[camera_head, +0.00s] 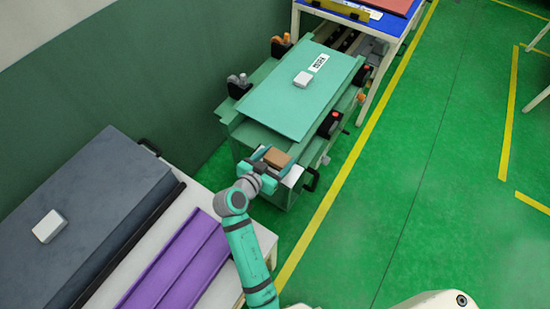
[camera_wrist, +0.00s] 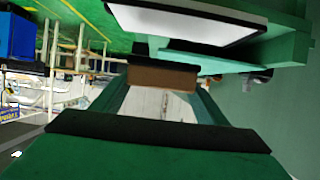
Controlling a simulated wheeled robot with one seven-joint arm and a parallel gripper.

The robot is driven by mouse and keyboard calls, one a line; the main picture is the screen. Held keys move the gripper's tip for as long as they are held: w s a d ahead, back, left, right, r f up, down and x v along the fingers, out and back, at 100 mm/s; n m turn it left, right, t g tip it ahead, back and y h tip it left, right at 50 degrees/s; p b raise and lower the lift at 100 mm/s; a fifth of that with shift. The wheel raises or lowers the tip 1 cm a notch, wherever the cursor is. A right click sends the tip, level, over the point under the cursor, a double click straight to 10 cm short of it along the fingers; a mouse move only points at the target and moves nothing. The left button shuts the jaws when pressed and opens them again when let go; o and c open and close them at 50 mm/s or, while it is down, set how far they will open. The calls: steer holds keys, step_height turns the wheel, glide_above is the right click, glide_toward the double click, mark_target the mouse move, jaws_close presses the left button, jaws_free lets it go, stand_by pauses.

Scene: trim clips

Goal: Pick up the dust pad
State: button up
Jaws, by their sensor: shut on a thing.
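The dust pad appears as a brown block (camera_head: 277,158) at the near end of the green workstation. My gripper (camera_head: 273,163) is shut on it, with a finger on each side. In the wrist view the brown block (camera_wrist: 163,77) sits between the fingertips of my gripper (camera_wrist: 162,84). A pale surface shows through the gap between the fingers. I cannot tell whether the pad touches anything beneath it.
A white-topped tray (camera_head: 292,174) is by my gripper. The green panel (camera_head: 273,100) behind carries a small white box (camera_head: 303,79) and a label, with clamps (camera_head: 329,122) along its sides. A table with purple strips (camera_head: 178,268) stands left.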

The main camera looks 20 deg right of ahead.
steer(key=s+r, duration=0.3)
steer(key=r, duration=0.1)
steer(key=shift+s+d, duration=0.25)
steer(key=shift+s, duration=0.05)
steer(key=s+d+r, duration=0.2)
steer(key=s+r, duration=0.1)
steer(key=s, duration=0.5)
steer(key=w+a+f+n+t+y, duration=0.2)
steer(key=w+a+f+n+y, duration=0.1)
steer(key=w+a, duration=0.5)
steer(key=w+a+f+n+t+y, duration=0.2)
steer(key=w+a+f+n+y, duration=0.1)
steer(key=w+a, duration=0.6)
step_height(320, 180, down, 3)
steer(key=shift+a+r+n+t+y, duration=0.25)
steer(key=shift+a+n, duration=0.25)
steer(key=shift+a, duration=0.75)
